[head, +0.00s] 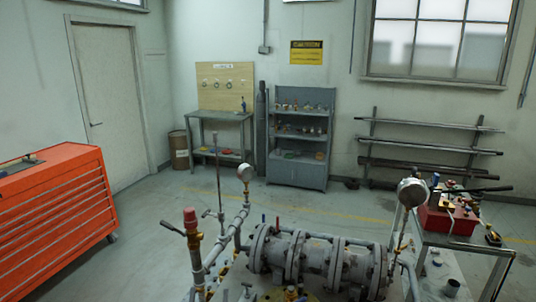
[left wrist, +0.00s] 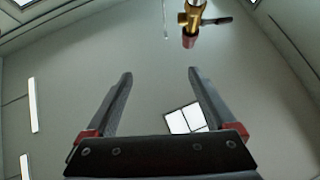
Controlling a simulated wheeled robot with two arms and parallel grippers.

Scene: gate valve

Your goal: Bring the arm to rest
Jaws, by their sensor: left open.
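My left gripper (left wrist: 160,75) shows in the left wrist view, with its two dark fingers spread apart and nothing between them. I cannot make it out in the head view. A brass valve (left wrist: 192,18) with a red end and a dark handle appears beyond the fingertips, at the top of the wrist view. A red-capped valve with a dark lever (head: 190,218) stands at the left of the pipework in the head view. A grey flanged pipe assembly (head: 315,258) fills the bottom centre. My right gripper is not in view.
An orange tool cabinet (head: 50,220) stands at the left. A cart (head: 465,242) with a red toolbox (head: 447,218) stands at the right. Gauges (head: 245,172) rise from the pipework. A workbench (head: 220,118) and a shelf (head: 298,168) line the back wall, with open floor before them.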

